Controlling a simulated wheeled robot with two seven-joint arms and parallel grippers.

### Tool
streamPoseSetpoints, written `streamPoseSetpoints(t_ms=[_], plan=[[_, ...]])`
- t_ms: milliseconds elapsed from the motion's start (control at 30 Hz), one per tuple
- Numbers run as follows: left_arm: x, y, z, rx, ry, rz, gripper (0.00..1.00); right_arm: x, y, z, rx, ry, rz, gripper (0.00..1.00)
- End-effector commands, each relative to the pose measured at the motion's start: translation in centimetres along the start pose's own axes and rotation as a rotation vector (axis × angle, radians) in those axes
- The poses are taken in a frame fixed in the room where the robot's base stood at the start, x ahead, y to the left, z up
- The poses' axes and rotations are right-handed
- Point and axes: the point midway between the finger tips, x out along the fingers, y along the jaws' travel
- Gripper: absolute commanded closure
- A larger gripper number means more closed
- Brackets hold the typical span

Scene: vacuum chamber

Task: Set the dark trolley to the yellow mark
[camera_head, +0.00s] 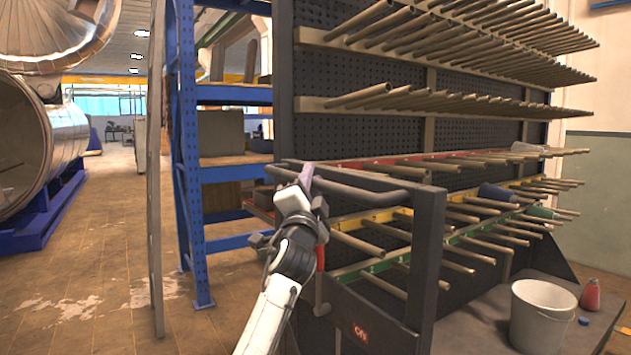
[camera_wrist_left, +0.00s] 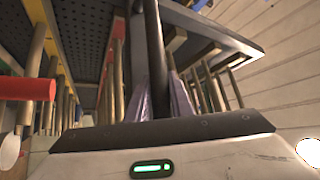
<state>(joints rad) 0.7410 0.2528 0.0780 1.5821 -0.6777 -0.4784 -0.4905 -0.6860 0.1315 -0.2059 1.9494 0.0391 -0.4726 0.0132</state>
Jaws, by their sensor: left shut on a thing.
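The dark trolley (camera_head: 428,262) stands at the centre and right of the head view, with a tall perforated panel and rows of pegs. Its dark handle bar (camera_head: 350,188) runs along the near end. My left gripper (camera_head: 306,177) is at the left part of this handle. In the left wrist view the two fingers (camera_wrist_left: 162,98) are shut on the dark bar (camera_wrist_left: 154,45), which passes between them. My right gripper is not in view. I see no yellow mark on the visible floor.
A blue shelf rack (camera_head: 186,150) stands close behind the trolley at left. A white bucket (camera_head: 541,315) and a red bottle (camera_head: 590,295) are on the trolley's base. A large metal cylinder (camera_head: 45,135) on a blue stand is at far left. Tiled floor (camera_head: 95,240) lies open between.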

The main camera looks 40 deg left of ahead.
Motion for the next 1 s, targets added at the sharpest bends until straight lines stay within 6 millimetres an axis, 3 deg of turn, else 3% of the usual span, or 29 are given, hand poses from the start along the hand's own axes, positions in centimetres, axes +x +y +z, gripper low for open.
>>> streamPoseSetpoints(t_ms=[33, 200, 233, 333, 733, 1000], plan=[[-0.2, 1.2, 0.7, 0.008, -0.017, 0.022, 1.00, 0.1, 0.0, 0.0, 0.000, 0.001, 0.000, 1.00], [-0.2, 1.3, 0.6, 0.008, -0.016, 0.023, 1.00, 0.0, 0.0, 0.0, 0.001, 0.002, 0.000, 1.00], [-0.2, 1.3, 0.5, 0.008, -0.016, 0.022, 0.75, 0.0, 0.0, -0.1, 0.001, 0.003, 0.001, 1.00], [-0.1, 1.1, 0.5, 0.006, -0.015, 0.020, 0.61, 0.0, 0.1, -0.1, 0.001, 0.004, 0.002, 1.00], [-0.7, 0.6, 0.3, 0.003, -0.009, 0.010, 0.61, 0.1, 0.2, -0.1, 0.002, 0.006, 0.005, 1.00], [-5.5, 0.8, 0.3, 0.003, -0.009, 0.013, 0.61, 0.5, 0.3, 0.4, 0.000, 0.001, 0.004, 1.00]])
